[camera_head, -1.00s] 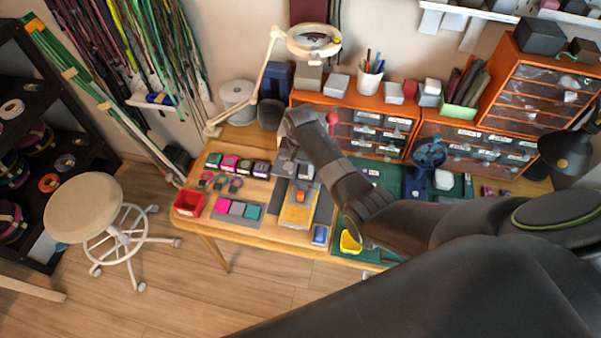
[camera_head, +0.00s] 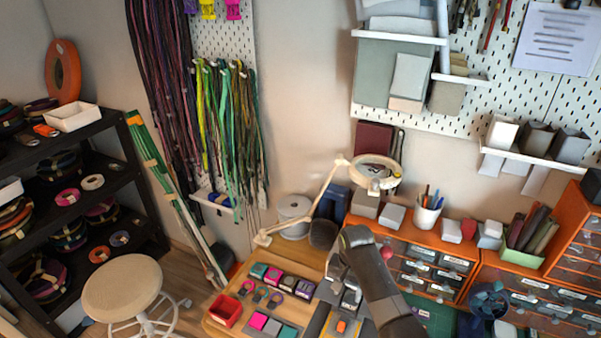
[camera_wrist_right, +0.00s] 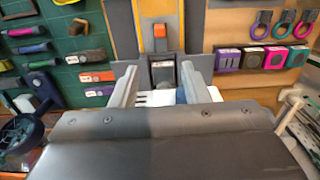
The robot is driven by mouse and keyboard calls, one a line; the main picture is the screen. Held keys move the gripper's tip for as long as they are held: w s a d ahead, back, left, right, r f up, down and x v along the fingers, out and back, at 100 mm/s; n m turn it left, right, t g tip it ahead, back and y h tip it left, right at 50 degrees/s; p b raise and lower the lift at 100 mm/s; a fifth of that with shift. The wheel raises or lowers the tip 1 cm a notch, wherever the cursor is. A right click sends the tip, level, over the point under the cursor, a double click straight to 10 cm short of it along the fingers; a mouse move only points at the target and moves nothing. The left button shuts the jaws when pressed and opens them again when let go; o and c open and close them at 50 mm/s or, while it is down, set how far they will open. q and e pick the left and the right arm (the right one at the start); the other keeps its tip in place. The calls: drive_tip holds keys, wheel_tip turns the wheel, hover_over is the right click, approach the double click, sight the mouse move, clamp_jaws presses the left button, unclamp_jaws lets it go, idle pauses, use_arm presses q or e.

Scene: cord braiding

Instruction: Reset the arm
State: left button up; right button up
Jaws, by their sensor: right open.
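My right gripper (camera_head: 346,291) is over the worktable, above a dark fixture with an orange button (camera_head: 341,326). In the right wrist view my right gripper (camera_wrist_right: 158,88) is open, its two grey fingers apart. A grey block (camera_wrist_right: 162,72) of the fixture shows between the fingers, with the orange button (camera_wrist_right: 160,31) beyond it. I cannot tell whether the fingers touch the block. Nothing is seen held. My left gripper is not in view.
A red bin (camera_head: 226,310) and colored blocks (camera_head: 274,275) stand left of the fixture. A magnifier lamp (camera_head: 376,172) and orange drawer units (camera_head: 420,240) stand behind. A stool (camera_head: 122,287) is at the left. The green mat (camera_wrist_right: 70,55) holds small tools.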

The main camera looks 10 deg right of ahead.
drive_tip(key=s+d+f+n+t, duration=0.1)
drive_tip(key=s+d+f, duration=0.15)
drive_tip(key=s, duration=0.65)
drive_tip(key=s+d+f+n+t, duration=0.15)
drive_tip(key=s+d, duration=0.25)
drive_tip(key=s, duration=0.4)
drive_tip(key=s+d+r+n+t+h, duration=0.1)
drive_tip(key=s+d+r+n, duration=0.1)
drive_tip(key=s+r, duration=0.5)
drive_tip(key=s+d+r+n+h, duration=0.1)
drive_tip(key=s+r+n, duration=0.15)
drive_tip(key=s, duration=0.75)
wheel_tip(320, 180, down, 31)
drive_tip(key=d+g+b, duration=0.1)
drive_tip(key=d+b, duration=0.1)
drive_tip(key=b, duration=0.6)
drive_tip(key=s+f+b, duration=0.2)
drive_tip(key=s+f, duration=0.3)
drive_tip(key=f, duration=0.3)
drive_tip(key=s+a+f+g+b, duration=0.1)
drive_tip(key=s+f+b, duration=0.1)
drive_tip(key=s+f, duration=0.3)
drive_tip(key=s+f+y+b, duration=0.1)
drive_tip(key=s+f, duration=0.4)
drive_tip(key=f, duration=0.6)
drive_tip(key=shift+a+m+b, duration=0.35)
drive_tip(key=shift+m+b, duration=0.05)
drive_tip(key=shift+b, duration=0.4)
drive_tip(key=shift+s+f, duration=0.1)
